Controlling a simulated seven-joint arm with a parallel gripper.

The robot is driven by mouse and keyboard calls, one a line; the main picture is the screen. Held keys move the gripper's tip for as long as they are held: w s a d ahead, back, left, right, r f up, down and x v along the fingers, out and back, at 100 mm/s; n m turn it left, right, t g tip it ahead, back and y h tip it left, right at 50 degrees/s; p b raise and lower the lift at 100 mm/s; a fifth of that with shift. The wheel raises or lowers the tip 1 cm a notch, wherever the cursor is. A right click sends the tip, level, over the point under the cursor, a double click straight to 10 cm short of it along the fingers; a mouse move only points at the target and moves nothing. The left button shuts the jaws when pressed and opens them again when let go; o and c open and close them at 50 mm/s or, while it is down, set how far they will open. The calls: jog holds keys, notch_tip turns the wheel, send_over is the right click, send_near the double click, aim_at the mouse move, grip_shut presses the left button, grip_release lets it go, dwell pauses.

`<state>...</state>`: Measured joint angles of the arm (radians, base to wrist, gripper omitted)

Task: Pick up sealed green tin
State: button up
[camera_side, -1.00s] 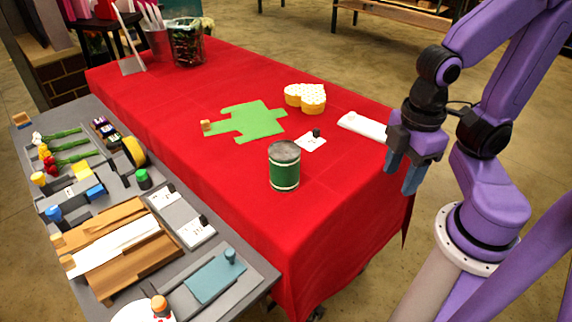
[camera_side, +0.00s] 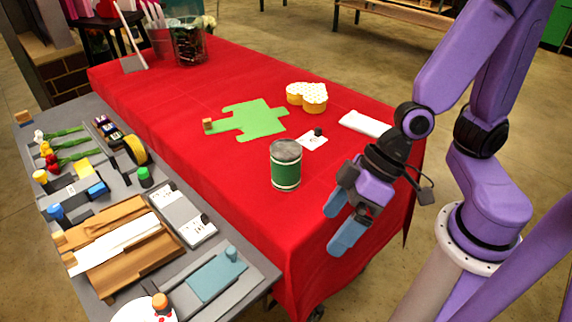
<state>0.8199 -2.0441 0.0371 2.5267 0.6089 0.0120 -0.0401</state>
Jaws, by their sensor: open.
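The sealed green tin (camera_side: 285,172) stands upright on the red-covered table (camera_side: 230,190), near its front right part. It is a cylinder with a dark green side, pale bands and a grey lid. My gripper (camera_side: 340,224) is open and empty, to the right of the tin and lower in the picture. Its two blue fingers point down and to the left. A clear gap shows between the fingers and the tin.
A green flat cutout (camera_side: 250,120), a yellow heart-shaped box (camera_side: 307,96), a small white card (camera_side: 312,140) and a white folded cloth (camera_side: 366,124) lie behind the tin. A grey board (camera_side: 240,262) with several fixtures runs along the left.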

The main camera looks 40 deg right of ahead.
aim_at(286, 157)
jog(key=w+m+t, duration=0.1)
jog(key=w+t, duration=0.1)
jog(key=w+f+m+t, duration=0.1)
jog(key=w+m+t, duration=0.1)
jog(key=w, duration=0.1)
jog(key=w+f+m+t, duration=0.1)
jog(key=w, duration=0.1)
jog(key=shift+w+d+f+m+t+h, duration=0.1)
jog(key=shift+w+d+m+t+h, duration=0.1)
jog(key=shift+w+m+t+h, duration=0.15)
jog(key=w+d+m+t+h, duration=0.1)
jog(key=w+d+t+h, duration=0.1)
jog(key=w+d+t, duration=0.1)
jog(key=shift+m, duration=0.25)
jog(key=d+t+h, duration=0.1)
jog(key=w+d+r+m+t+h, duration=0.1)
jog(key=w+d+r+t+h, duration=0.1)
jog(key=d, duration=0.1)
jog(key=shift+w+d, duration=0.15)
jog(key=shift+w, duration=0.1)
jog(key=shift+x, duration=3.55)
